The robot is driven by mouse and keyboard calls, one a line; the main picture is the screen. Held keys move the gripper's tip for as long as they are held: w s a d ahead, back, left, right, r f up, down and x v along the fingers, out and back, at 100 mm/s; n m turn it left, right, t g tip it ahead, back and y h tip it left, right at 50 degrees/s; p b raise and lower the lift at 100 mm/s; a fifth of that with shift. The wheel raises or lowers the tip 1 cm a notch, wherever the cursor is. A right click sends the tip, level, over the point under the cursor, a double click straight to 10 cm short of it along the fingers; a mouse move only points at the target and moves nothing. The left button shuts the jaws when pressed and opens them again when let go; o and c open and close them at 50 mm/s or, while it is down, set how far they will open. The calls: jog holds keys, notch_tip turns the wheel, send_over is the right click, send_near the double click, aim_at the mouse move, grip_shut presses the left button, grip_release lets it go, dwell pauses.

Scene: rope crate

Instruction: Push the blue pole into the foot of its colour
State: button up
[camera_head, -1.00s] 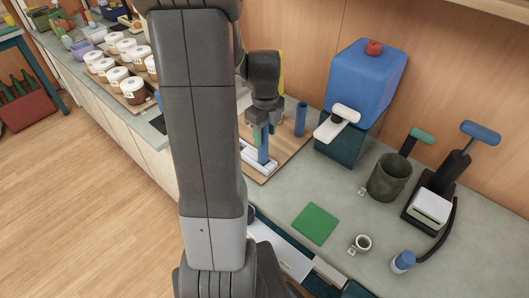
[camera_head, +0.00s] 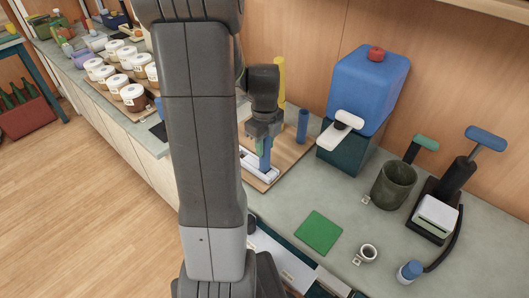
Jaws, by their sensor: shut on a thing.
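My gripper (camera_head: 264,143) points down over the wooden board (camera_head: 291,152) on the counter, partly behind my own arm. It is shut on an upright blue pole (camera_head: 266,158). The pole's lower end is at the white tray (camera_head: 259,172) on the board; whether it touches the tray or is inside something there is too small to tell. A second blue upright piece (camera_head: 302,126) stands on the board to the right, apart from the gripper. A yellow pole (camera_head: 281,80) stands behind my gripper. I cannot tell which piece is the blue foot.
A blue dispenser (camera_head: 368,88) with a white lever stands right of the board. Further right are a dark green pot (camera_head: 393,185) and a press (camera_head: 436,213). A green mat (camera_head: 318,231) and a small cup (camera_head: 368,252) lie nearer. Several lidded jars (camera_head: 133,95) stand left.

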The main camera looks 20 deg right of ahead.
jog(key=shift+r+p, duration=0.75)
jog(key=shift+r, duration=0.25)
jog(key=shift+r+p, duration=2)
jog(key=shift+r, duration=0.5)
